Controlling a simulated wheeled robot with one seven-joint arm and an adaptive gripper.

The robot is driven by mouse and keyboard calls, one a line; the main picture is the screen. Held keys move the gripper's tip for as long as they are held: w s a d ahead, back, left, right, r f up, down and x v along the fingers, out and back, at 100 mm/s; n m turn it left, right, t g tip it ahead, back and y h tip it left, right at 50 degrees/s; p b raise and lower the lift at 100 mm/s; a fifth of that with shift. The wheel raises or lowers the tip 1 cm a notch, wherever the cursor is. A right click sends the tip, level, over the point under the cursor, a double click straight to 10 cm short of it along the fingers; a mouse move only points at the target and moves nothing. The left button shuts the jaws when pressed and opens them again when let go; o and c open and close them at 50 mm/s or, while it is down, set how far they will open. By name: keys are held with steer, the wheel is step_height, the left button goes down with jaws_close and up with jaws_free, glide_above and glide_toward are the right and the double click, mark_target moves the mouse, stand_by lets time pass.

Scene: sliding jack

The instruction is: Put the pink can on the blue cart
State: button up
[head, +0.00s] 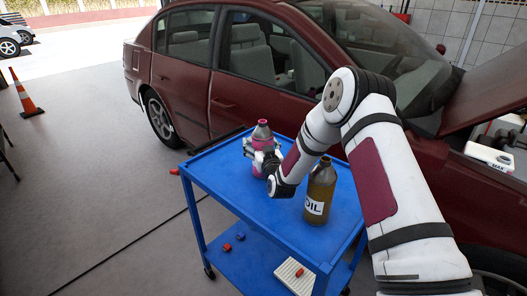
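The pink can (262,131), with a grey conical top, is upright at the far left part of the blue cart's top (225,182). My gripper (260,148) is around the can's middle, with finger parts showing on both sides of it. The picture is too small to tell whether the fingers press on the can or stand slightly apart. The can's lower part is partly hidden by my gripper, so I cannot tell whether its base touches the cart top.
The lower shelf holds small red and blue pieces and a pale block (294,276). A dark red car (225,80) stands close behind the cart. An orange cone (26,95) is far left on open floor.

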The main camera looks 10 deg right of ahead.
mark_target(263, 143)
steer(key=s, duration=1.2)
step_height(263, 143, up, 6)
steer(key=shift+f+n+g+y+p, duration=0.25)
steer(key=shift+n+g, duration=0.45)
steer(key=shift+g, duration=0.5)
steer(key=s+d+r+g+h, duration=0.15)
steer(key=s+r+g, duration=0.35)
steer(key=s+r, duration=0.6)
steer(key=s+d+r+m+g, duration=0.1)
steer(key=s+g, duration=0.2)
steer(key=s, duration=1.4)
steer(key=s+d+r+m+g, duration=0.1)
steer(key=s+g, duration=0.3)
steer(key=s, duration=1.3)
steer(key=shift+s+r, duration=0.2)
steer(key=shift+r, duration=0.15)
